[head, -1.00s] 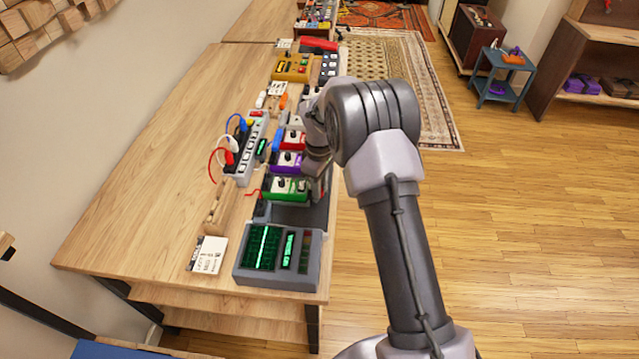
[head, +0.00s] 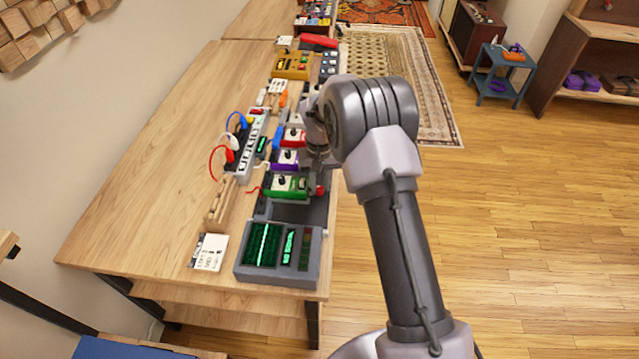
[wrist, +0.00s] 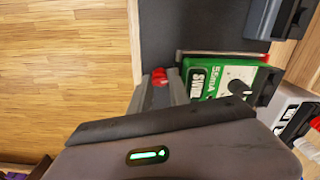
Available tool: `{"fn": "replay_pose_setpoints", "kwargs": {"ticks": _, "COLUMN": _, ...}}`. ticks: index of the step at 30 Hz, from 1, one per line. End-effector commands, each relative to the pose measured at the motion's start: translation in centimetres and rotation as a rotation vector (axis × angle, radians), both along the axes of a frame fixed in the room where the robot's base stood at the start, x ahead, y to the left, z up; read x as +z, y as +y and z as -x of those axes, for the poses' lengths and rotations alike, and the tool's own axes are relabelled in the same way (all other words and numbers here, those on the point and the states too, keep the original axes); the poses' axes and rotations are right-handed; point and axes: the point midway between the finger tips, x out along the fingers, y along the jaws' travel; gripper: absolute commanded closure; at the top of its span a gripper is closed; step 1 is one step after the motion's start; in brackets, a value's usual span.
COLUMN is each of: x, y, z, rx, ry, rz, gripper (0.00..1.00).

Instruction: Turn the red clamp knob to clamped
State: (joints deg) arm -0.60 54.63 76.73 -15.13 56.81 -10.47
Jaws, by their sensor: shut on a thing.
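The red clamp knob (wrist: 160,77) shows in the wrist view at the edge of the dark board, beside the green pedal (wrist: 222,75). My gripper (wrist: 158,88) is shut on it, with a grey finger on either side of the knob. In the head view the red knob (head: 320,190) shows as a small red spot just right of the green pedal (head: 287,184), under my gripper (head: 319,178). My arm partly hides that area. I cannot read the knob's turn position.
A grey device with green screens (head: 278,254) stands at the table's near end. Purple (head: 285,160) and red (head: 292,137) pedals sit behind the green one. A power strip (head: 249,142) with cables lies to the left.

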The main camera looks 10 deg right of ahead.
Motion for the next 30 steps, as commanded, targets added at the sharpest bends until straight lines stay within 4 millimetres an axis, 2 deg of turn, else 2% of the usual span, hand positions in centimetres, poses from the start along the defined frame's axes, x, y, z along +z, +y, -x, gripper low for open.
{"fn": "replay_pose_setpoints", "kwargs": {"ticks": 13, "x": 0.05, "y": 0.0, "z": -0.06, "rx": -0.221, "ry": -0.002, "rz": 0.0, "gripper": 1.0}}
{"fn": "replay_pose_setpoints", "kwargs": {"ticks": 30, "x": 0.07, "y": 0.01, "z": -0.06, "rx": -0.26, "ry": -0.002, "rz": 0.0, "gripper": 1.0}}
